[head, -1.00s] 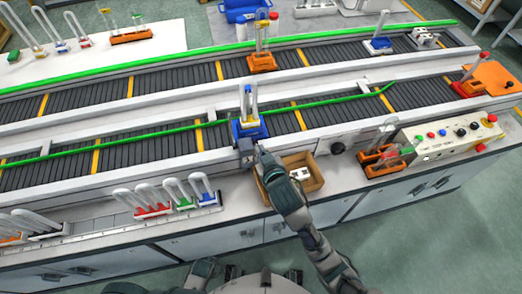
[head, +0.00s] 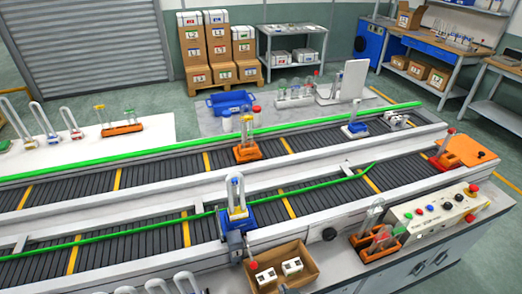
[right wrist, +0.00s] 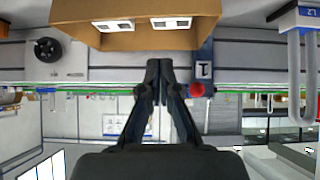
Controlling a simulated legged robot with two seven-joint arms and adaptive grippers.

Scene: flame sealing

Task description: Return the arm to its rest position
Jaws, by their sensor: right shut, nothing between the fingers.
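My left gripper is in no view.
An orange holder (head: 247,153) stands on the far conveyor. A control panel (head: 440,212) and an orange rack (head: 374,243) are on the right of the bench. White clear-tube racks show at the lower left edge. Green rails run along both conveyors.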

